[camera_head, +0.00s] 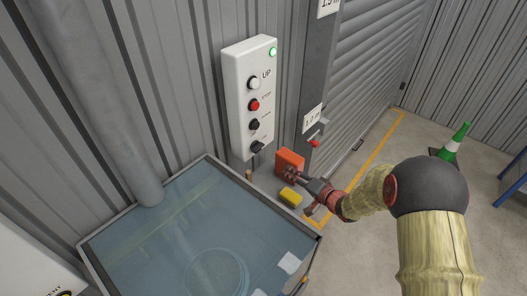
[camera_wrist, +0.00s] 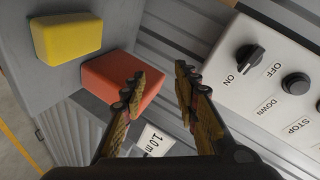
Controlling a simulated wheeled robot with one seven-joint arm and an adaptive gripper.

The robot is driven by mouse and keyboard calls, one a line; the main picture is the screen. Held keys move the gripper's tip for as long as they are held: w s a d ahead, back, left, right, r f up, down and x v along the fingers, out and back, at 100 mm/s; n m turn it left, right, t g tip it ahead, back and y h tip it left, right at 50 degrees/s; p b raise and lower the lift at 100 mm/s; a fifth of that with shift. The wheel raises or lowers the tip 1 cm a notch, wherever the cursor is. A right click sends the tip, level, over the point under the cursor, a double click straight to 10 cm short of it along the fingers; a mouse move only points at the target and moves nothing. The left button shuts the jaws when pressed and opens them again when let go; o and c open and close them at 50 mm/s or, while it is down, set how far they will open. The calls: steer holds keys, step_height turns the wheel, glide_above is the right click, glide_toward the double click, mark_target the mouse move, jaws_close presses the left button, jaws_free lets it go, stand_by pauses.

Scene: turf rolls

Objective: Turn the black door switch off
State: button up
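A white control panel (camera_head: 236,98) hangs on the ribbed wall. Its black rotary door switch (camera_head: 257,146) is at the bottom, below the other buttons. In the wrist view the switch (camera_wrist: 250,58) is at upper right, with ON and OFF printed beside it; I cannot tell for certain which label it points to. My gripper (camera_head: 287,172) is below and right of the panel, in front of an orange box (camera_head: 291,158). In the wrist view my gripper (camera_wrist: 162,80) is open with nothing between its fingers, apart from the switch, which lies right of the right finger.
A yellow block (camera_head: 290,197) is beside the orange box, low by the wall. A small red-knobbed lever (camera_head: 314,143) juts from the door post. A roller door (camera_head: 375,60) is at right. A green cone (camera_head: 458,138) stands on the floor.

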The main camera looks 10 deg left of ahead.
mark_target(261, 149)
steer(key=s+a+r+m+y, duration=0.2)
steer(key=a+r+y, duration=0.3)
steer(key=r, duration=0.4)
steer(key=shift+m, duration=0.4)
steer(key=x, duration=0.2)
steer(key=b+x, duration=0.1)
steer(key=x, duration=0.2)
steer(key=r+x, duration=0.1)
steer(key=x, duration=0.1)
steer(key=shift+w+a, duration=0.1)
steer(key=shift+a, duration=0.3)
steer(key=shift+c, duration=0.4)
jaws_close()
